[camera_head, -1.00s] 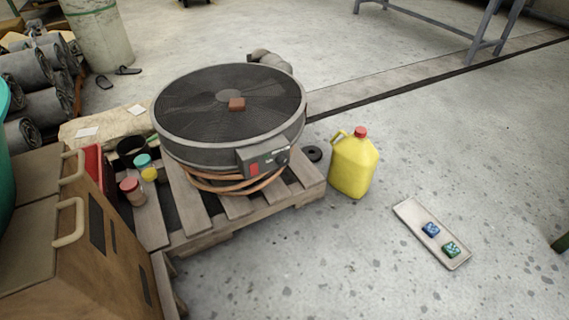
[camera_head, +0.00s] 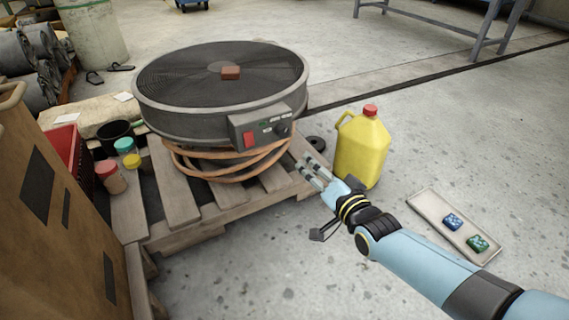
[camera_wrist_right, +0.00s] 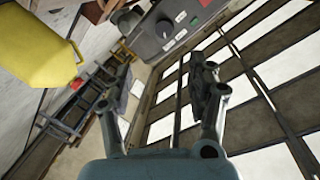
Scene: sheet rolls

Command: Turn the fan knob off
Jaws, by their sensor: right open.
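The round fan (camera_head: 222,95) lies flat on a coil of orange hose on a wooden pallet. Its grey control box (camera_head: 262,127) faces front right, with a red switch (camera_head: 249,139) and a dark knob (camera_head: 283,129). In the right wrist view the knob (camera_wrist_right: 164,29) sits on the control box (camera_wrist_right: 170,45), ahead of the fingers. My right gripper (camera_head: 312,168) is open and empty, in front of and below the box, apart from the knob. My left gripper is not in view.
A yellow jug (camera_head: 362,150) stands close beside my right gripper. A tray (camera_head: 432,208) with a blue and a green item lies on the floor at right. A brown block (camera_head: 230,73) rests on the fan. Jars (camera_head: 110,176) and a red crate (camera_head: 67,150) stand left.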

